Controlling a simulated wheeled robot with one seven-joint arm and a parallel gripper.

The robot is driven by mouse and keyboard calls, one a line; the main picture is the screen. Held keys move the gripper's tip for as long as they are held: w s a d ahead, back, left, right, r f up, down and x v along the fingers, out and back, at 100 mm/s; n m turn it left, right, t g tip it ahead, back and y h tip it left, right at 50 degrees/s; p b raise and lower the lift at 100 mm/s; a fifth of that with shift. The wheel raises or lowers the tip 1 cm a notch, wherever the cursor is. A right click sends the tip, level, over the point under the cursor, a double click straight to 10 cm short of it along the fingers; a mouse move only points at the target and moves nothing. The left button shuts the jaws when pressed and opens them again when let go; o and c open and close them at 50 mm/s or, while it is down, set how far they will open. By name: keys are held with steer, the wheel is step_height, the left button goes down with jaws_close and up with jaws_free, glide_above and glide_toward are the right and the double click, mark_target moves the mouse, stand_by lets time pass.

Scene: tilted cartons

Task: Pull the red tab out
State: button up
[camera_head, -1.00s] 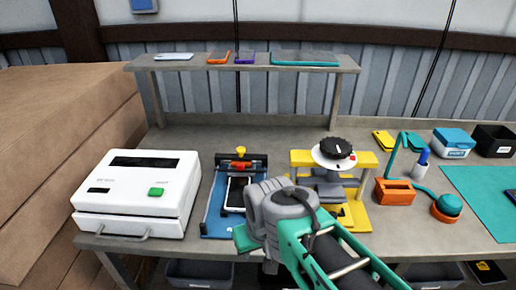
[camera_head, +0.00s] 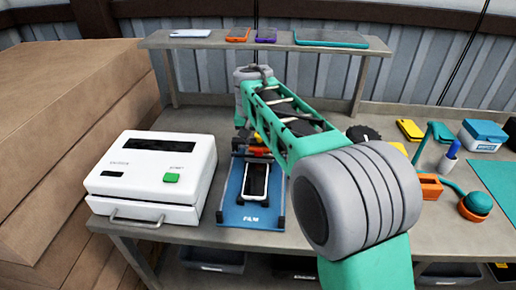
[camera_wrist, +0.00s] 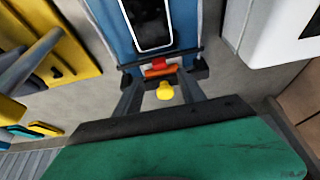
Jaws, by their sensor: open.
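A blue fixture marked FILM (camera_head: 251,215) lies on the bench with a dark-screened, white-framed phone (camera_head: 256,181) on it. In the wrist view the phone (camera_wrist: 149,22) is at the top. The small red tab (camera_wrist: 159,63) is just beyond the phone's end, beside an orange roller (camera_wrist: 160,72) and a yellow knob (camera_wrist: 165,91). My gripper (camera_wrist: 156,80) is open, its two dark fingers on either side of the roller and knob, pointing toward the red tab. I cannot tell whether they touch anything.
A white machine with a green button (camera_head: 171,178) stands left of the fixture. A shelf (camera_head: 200,41) with several phones spans the back. Yellow equipment (camera_wrist: 75,62) shows in the wrist view.

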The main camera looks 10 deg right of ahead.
mark_target(259, 150)
steer(key=x, duration=0.6)
steer(key=shift+f, duration=0.1)
steer(key=shift+c, duration=0.4)
jaws_close()
stand_by(0.8)
